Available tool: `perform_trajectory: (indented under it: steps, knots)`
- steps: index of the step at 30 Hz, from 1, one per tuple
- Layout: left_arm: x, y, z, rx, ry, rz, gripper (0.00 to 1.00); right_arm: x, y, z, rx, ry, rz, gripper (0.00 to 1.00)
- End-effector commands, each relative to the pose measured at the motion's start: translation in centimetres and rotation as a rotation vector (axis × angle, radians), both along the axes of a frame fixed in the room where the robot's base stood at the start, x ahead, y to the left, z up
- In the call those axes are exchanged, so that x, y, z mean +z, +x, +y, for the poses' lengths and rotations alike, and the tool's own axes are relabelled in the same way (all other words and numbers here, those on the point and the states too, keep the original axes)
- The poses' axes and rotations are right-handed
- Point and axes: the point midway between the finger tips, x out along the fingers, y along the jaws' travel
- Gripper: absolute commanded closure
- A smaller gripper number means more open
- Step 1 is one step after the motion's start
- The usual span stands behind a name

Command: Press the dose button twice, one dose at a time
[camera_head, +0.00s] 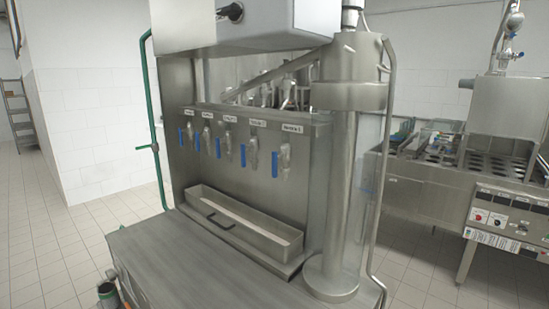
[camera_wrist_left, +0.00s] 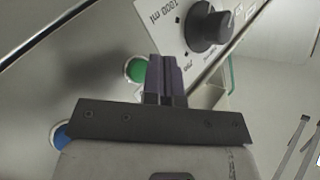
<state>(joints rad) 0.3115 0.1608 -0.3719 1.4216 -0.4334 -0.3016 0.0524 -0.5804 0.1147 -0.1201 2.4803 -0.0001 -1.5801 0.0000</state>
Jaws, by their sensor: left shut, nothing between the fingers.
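My left gripper (camera_wrist_left: 164,68) shows in the left wrist view with its dark fingers shut together and nothing between them. Its fingertips are beside a round green button (camera_wrist_left: 137,69) on a grey metal panel and overlap its right edge in the picture. I cannot tell whether they touch it. A blue button (camera_wrist_left: 61,135) sits lower left, partly hidden by the gripper body. No label shows which button is the dose button. Neither gripper is in the head view.
A black dial (camera_wrist_left: 208,30) on a white plate marked 1000 ml sits right of the fingertips. In the head view, a filling machine has several blue-handled taps (camera_head: 219,147) above a long metal tray (camera_head: 194,193), beside a thick steel column (camera_head: 345,190).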

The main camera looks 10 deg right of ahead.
Motion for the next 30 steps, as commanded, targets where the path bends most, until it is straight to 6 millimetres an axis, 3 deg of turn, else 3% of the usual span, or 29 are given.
perform_trajectory:
  steps: [30]
  knots:
    - [0.03,0.56,-0.74,0.0,0.0,0.0,1.0,-0.15,0.0,-0.05,0.002,-0.002,0.0,0.0]
